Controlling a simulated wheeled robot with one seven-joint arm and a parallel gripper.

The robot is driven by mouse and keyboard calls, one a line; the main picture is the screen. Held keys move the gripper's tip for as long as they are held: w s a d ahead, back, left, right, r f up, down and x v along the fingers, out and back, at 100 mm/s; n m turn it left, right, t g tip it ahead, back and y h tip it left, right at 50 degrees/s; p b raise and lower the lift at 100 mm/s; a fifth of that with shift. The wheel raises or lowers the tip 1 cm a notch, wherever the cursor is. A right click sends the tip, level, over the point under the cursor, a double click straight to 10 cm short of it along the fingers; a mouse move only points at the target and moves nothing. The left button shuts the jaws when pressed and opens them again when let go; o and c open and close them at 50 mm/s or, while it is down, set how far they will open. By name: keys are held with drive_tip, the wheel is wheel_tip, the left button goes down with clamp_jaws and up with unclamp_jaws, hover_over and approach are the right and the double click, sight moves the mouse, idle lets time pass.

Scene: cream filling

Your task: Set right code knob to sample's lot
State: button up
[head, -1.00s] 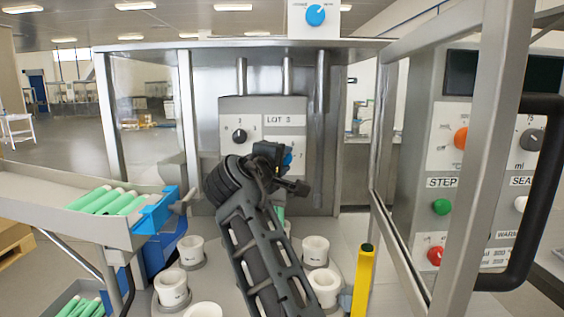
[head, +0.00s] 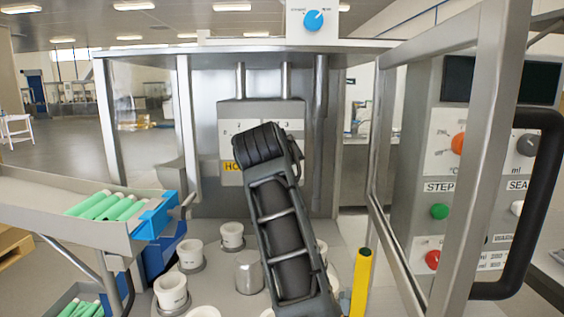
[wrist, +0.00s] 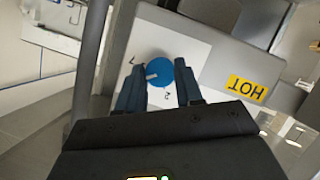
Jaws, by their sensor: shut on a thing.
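The code panel (head: 226,112) stands at the back centre of the head view. My arm covers most of it, including the lot label and both of its knobs. In the wrist view the blue right knob (wrist: 159,84) sits on a white plate (wrist: 150,37) with printed numbers, and its pale pointer mark faces left. My gripper (wrist: 158,76) is shut on this knob, with one finger on each side. The fingertips are hidden in the head view. I cannot identify the sample.
A yellow HOT label (wrist: 247,88) is beside the knob plate. White cups (head: 232,236) stand on the round table below my arm. A tray with green tubes (head: 105,206) is left. A yellow post (head: 361,285) and the open door's black handle (head: 541,200) are right.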

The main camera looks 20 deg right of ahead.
drive_tip(key=shift+d+f+m+t+y, duration=0.2)
drive_tip(key=shift+m+y, duration=0.65)
drive_tip(key=shift+m, duration=0.35)
drive_tip(key=shift+d+f+m+t+y, duration=0.1)
drive_tip(key=shift+m+t+y, duration=0.1)
drive_tip(key=shift+m+y, duration=0.85)
drive_tip(key=shift+r+m, duration=0.1)
drive_tip(key=shift+m, duration=0.25)
drive_tip(key=o, duration=1)
drive_tip(key=shift+r, duration=0.1)
drive_tip(key=shift+o, duration=0.2)
drive_tip(key=shift+s, duration=0.1)
drive_tip(key=b+v, duration=0.1)
drive_tip(key=v, duration=0.6)
drive_tip(key=shift+s+a, duration=0.15)
drive_tip(key=shift+s, duration=0.2)
